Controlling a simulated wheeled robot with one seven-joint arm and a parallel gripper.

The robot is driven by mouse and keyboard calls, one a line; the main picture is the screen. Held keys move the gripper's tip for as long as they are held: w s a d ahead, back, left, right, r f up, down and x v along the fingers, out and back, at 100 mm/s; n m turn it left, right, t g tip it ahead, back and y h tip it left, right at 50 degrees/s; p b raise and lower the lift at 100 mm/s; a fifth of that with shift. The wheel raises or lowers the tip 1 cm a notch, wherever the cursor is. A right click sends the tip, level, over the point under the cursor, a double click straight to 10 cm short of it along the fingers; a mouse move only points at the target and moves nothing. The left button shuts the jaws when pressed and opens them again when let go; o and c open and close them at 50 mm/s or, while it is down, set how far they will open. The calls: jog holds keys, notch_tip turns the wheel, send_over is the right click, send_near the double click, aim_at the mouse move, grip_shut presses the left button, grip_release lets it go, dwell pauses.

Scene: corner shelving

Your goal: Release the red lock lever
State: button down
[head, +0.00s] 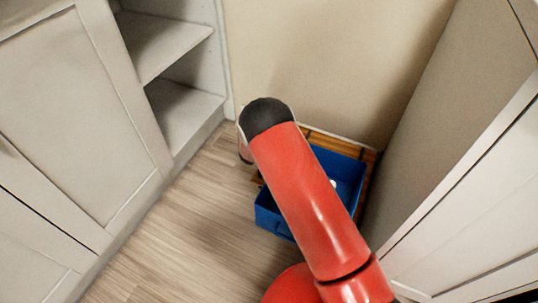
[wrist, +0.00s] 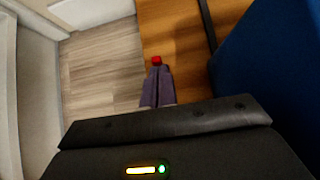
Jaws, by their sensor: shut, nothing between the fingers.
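A small red piece, likely the lock lever (wrist: 156,60), shows in the wrist view just beyond my fingertips, against the left part of a wooden surface (wrist: 176,30). My gripper (wrist: 156,74) is shut, with its two grey-purple fingers together and nothing between them. The fingertips overlap the lower edge of the red piece in the picture; I cannot tell whether they touch it. In the head view my red arm hides my gripper and the lever.
A blue crate (head: 273,222) stands on slatted wood (head: 330,139) in the corner; its blue side (wrist: 270,60) fills the wrist view's right. A black strip (wrist: 207,22) lies between. White cabinets (head: 75,125) stand left, a pale panel (head: 450,120) right. Floor (head: 185,225) is clear at left.

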jog(key=shift+w+d+r, duration=0.1)
jog(key=shift+w+d, duration=0.05)
jog(key=shift+w, duration=0.25)
jog(key=shift+r, duration=0.85)
jog(key=shift+p, duration=0.3)
jog(key=shift+s+r, duration=0.1)
jog(key=shift+r, duration=0.2)
jog(key=s+a+r+p, duration=0.1)
jog(key=s+r+p, duration=0.2)
jog(key=r+p, duration=0.2)
notch_tip(320, 180, up, 4)
jog(key=shift+s+a+f+p, duration=0.15)
jog(key=shift+s+f+p, duration=0.1)
jog(key=shift+s+p, duration=0.15)
